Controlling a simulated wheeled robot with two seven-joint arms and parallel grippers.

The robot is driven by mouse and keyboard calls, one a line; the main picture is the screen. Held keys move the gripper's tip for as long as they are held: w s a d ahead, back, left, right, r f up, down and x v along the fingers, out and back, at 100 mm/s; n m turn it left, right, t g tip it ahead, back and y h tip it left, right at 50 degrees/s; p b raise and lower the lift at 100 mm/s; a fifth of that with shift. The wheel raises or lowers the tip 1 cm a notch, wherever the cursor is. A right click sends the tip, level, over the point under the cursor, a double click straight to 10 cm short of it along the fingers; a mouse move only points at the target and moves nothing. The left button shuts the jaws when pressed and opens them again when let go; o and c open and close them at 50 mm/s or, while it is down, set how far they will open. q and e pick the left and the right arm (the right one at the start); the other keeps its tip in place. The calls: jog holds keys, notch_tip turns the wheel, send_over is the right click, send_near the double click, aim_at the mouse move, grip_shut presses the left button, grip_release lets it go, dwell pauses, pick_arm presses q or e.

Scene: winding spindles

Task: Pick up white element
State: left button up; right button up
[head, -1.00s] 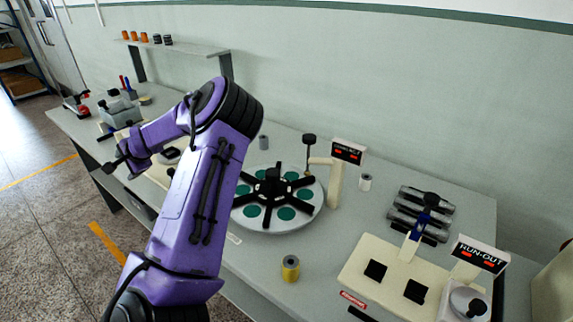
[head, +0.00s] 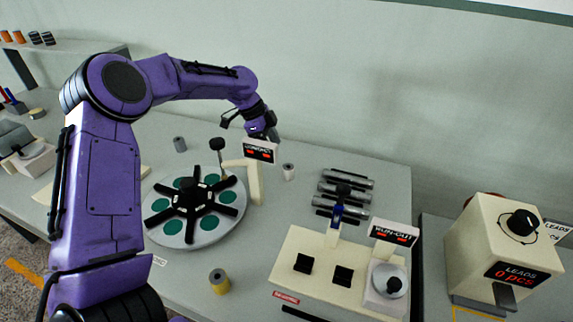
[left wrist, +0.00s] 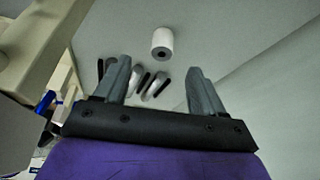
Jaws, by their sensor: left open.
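The white element (head: 288,172) is a small white cylinder with a dark centre hole. It stands on the table just right of the concentricity sign post, and it also shows in the left wrist view (left wrist: 162,42). My left gripper (left wrist: 158,66) is open and empty, with the white element beyond its fingertips and apart from them. In the head view its arm reaches across to the back of the table, behind the sign. The sign partly hides the fingers there. My right gripper is not in view.
The sign post (head: 255,182) stands beside the white element, next to a round turntable (head: 205,236). Grey rollers (head: 345,190) lie to the right, with the run-out station (head: 310,284) in front. A yellow-based cylinder (head: 219,282) and a grey cylinder (head: 180,144) stand apart.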

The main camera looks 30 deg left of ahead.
aim_at(287, 167)
pick_arm(q)
jog(key=d+f, duration=0.1)
jog(key=w+d+f, duration=0.1)
jog(key=f, duration=0.1)
jog(key=d+f, duration=0.1)
jog(key=shift+w+d+f, duration=0.1)
jog(key=shift+w+f, duration=0.05)
jog(key=shift+w, duration=0.2)
jog(key=p+x, duration=0.1)
jog(key=x, duration=0.1)
jog(key=a+p+x, duration=0.1)
jog(key=x, duration=0.1)
jog(key=shift+d+f, duration=0.2)
jog(key=shift+f, duration=0.3)
jog(key=shift+w+d+f, duration=0.15)
jog(key=shift+d+f, duration=0.05)
jog(key=shift+f, duration=0.1)
jog(key=c, duration=1.1)
